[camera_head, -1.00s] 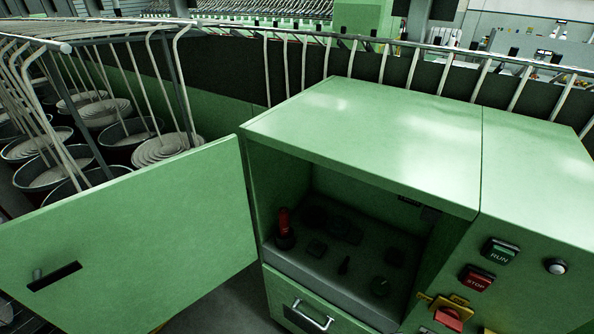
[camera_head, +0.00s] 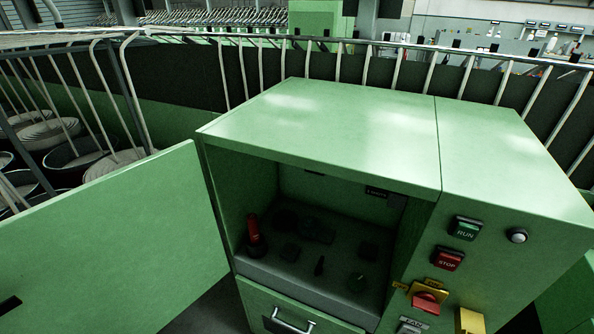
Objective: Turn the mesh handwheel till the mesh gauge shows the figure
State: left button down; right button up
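I cannot make out the mesh handwheel or the mesh gauge for certain. An open green cabinet (camera_head: 318,106) stands in the middle of the head view. A small dark label (camera_head: 377,192) sits on the upper back wall. Deep shade hides detail on these parts. Neither of my grippers is in view.
The cabinet door (camera_head: 120,240) stands open to the left. The right front carries a green RUN button (camera_head: 466,229), a red STOP button (camera_head: 447,259) and a red switch on a yellow plate (camera_head: 427,301). A drawer handle (camera_head: 293,321) is below. Railings run behind; coiled cans stand left.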

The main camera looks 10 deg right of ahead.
aim_at(358, 281)
jog(key=z, duration=0.95)
